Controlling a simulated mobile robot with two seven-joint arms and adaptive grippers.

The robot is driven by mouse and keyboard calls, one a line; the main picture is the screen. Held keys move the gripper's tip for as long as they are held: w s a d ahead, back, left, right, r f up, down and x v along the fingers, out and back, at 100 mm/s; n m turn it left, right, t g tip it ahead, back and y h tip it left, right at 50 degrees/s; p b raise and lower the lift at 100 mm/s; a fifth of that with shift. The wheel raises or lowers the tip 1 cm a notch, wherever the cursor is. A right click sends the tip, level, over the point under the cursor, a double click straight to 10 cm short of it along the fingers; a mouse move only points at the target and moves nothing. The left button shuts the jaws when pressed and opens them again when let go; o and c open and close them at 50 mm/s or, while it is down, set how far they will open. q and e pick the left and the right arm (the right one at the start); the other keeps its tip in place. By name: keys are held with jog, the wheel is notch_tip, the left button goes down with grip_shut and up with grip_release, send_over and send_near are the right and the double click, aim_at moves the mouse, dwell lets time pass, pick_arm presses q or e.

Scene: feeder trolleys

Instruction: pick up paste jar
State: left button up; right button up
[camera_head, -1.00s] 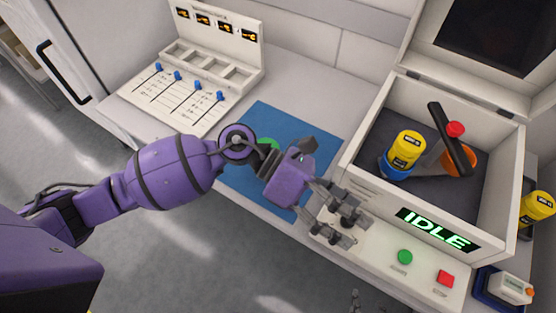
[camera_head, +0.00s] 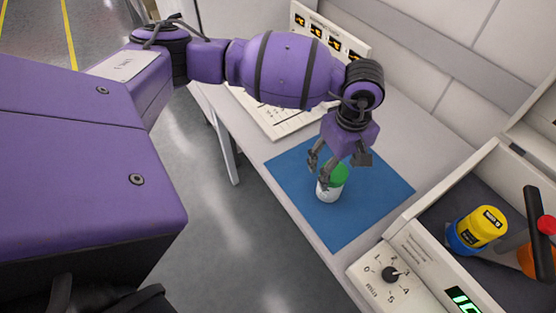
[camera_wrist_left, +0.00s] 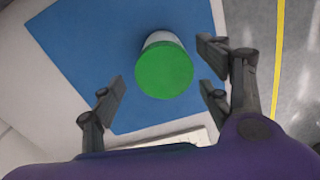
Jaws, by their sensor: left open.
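The paste jar (camera_head: 328,191) is white with a green lid and stands upright on a blue mat (camera_head: 375,205). My left gripper (camera_head: 318,172) is open just above and beside the jar in the head view. In the left wrist view, the jar's green lid (camera_wrist_left: 164,70) lies ahead of and between the spread fingers (camera_wrist_left: 160,92). Neither finger visibly touches it. The wrist partly covers the jar's surroundings in the head view. My right gripper is not in view.
A sloped white panel (camera_head: 274,117) is behind my arm. The mat around the jar is clear.

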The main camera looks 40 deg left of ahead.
aim_at(337, 170)
pick_arm(q)
notch_tip(337, 170, down, 4)
jog(key=shift+r, duration=0.3)
jog(key=c, duration=1.6)
jog(key=shift+c, duration=0.9)
jog(key=shift+r, duration=0.1)
